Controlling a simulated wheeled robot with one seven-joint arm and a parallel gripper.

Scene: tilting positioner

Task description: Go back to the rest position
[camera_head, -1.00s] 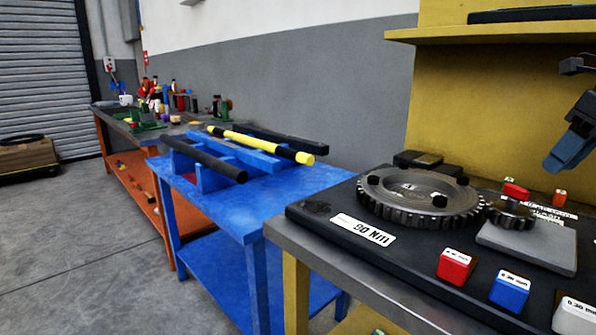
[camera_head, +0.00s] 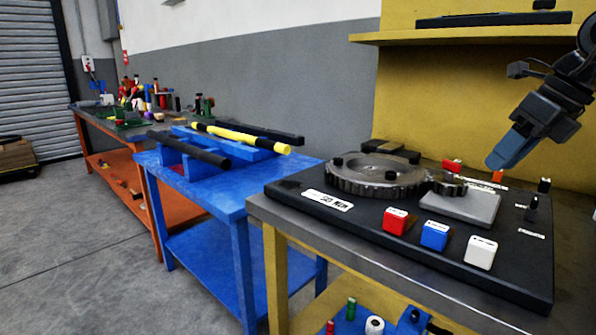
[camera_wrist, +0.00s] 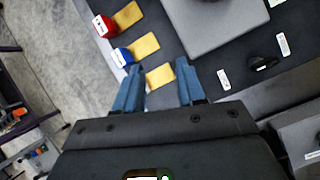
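My gripper (camera_head: 500,160) is in the air at the right of the head view, above the right part of the black board (camera_head: 300,184). In the wrist view my gripper (camera_wrist: 158,78) shows two blue fingers spread apart with nothing held between them. The large gear (camera_head: 378,176) and the small gear (camera_head: 447,186) lie on the board, to the left of and below my gripper in the picture. Red (camera_head: 396,221), blue (camera_head: 434,235) and white (camera_head: 481,252) blocks stand along the board's front. The wrist view also shows the red block (camera_wrist: 103,26) and the blue block (camera_wrist: 120,56).
A yellow shelf (camera_head: 450,36) juts from the wall behind. A blue table (camera_head: 200,195) with black and yellow bars stands at the left, and an orange bench (camera_head: 110,160) with small items lies beyond. Below the board, a lower shelf holds small parts.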

